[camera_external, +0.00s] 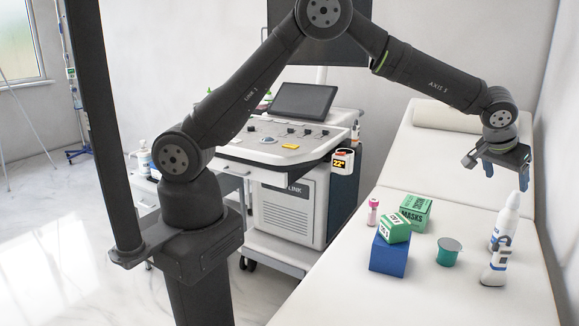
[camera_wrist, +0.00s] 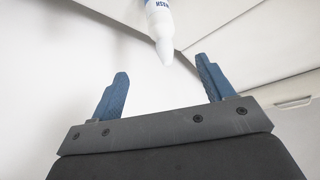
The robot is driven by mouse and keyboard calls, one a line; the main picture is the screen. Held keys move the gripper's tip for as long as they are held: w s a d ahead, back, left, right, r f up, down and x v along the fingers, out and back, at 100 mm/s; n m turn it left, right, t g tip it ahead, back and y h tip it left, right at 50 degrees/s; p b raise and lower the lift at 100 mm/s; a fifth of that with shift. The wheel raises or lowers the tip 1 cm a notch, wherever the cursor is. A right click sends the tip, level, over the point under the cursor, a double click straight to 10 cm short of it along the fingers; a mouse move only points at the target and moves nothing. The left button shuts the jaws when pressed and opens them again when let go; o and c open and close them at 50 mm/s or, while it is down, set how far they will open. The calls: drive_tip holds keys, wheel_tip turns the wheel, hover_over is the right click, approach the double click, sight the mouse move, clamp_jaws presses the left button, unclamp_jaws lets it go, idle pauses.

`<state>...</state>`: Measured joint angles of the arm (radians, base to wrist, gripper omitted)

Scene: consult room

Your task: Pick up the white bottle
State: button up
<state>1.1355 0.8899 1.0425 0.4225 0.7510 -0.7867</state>
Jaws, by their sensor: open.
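The white bottle (camera_external: 506,226) stands upright on the exam bed, with a tapered nozzle and a blue label. In the wrist view, the bottle (camera_wrist: 159,22) shows only its nozzle and part of its body at the top edge; the rest is cut off. My gripper (camera_external: 506,172) hangs above the bed, a little higher than the nozzle, apart from it. In the wrist view, my gripper (camera_wrist: 162,70) has its blue fingers spread with nothing between them; the nozzle tip lies beyond the gap.
A white handheld device (camera_external: 495,264) stands just in front of the bottle and hides its lower part. Left of it are a green-topped cup (camera_external: 448,251), a green box (camera_external: 415,211), a blue box (camera_external: 388,256) with a small green-white box (camera_external: 395,229) on top, and a pink-capped tube (camera_external: 373,212).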

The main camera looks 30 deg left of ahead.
sight(509, 210)
drive_tip(key=x, duration=1.5)
drive_tip(key=shift+w+f, duration=0.25)
drive_tip(key=c, duration=1.6)
